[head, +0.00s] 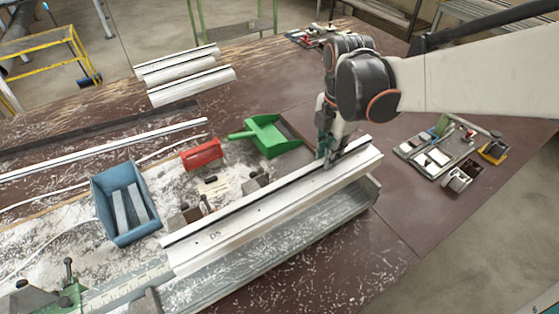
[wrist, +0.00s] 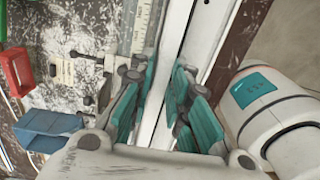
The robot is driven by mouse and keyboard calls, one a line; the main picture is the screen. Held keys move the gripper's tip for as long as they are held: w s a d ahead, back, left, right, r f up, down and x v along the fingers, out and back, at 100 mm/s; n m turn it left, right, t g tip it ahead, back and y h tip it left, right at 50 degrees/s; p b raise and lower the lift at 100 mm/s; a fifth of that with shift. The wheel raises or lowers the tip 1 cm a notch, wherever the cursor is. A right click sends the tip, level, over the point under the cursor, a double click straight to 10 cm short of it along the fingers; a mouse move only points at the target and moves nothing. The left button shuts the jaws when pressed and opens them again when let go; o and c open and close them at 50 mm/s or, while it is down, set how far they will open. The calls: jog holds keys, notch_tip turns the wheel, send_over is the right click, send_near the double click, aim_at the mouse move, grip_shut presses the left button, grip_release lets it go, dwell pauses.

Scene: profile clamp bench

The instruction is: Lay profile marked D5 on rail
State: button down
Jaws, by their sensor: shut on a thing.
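The long white profile marked D5 (head: 270,215) runs diagonally across the middle of the bench, its marking near the left end. My gripper (head: 328,157) is shut on it near its right end, from above. In the wrist view the profile (wrist: 207,32) runs between the teal finger pads of my gripper (wrist: 162,100). The grey rail (head: 125,285) with a scale shows at the lower left, and its scale (wrist: 146,25) lies beside the profile in the wrist view. The profile covers part of the rail; I cannot tell whether they touch.
A grey trough (head: 310,238) lies along the profile's near side. A blue bin (head: 105,210) with strips, a red box (head: 202,154) and a green dustpan (head: 268,135) stand behind. More white profiles (head: 190,87) lie at the back left; a parts tray (head: 437,155) is at right.

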notch_tip(320, 180, down, 18)
jog(key=b, duration=0.4)
jog(key=shift+w+f, duration=0.1)
jog(key=shift+w, duration=0.05)
jog(key=c, duration=1.5)
grip_release()
jog(key=shift+c, duration=0.2)
notch_tip(320, 180, up, 12)
jog(key=p, duration=0.3)
jog(key=s+d+r+m+t, duration=0.3)
jog(key=s+d+r+m, duration=0.2)
jog(key=m, duration=0.7)
jog(key=s+d+r+m+t, duration=0.4)
jog(key=s+r+m, duration=0.3)
jog(key=m, duration=0.5)
jog(key=shift+s+d+m, duration=0.25)
jog(key=shift+d+m, duration=0.15)
jog(key=shift+d, duration=0.05)
jog(key=shift+f, duration=0.15)
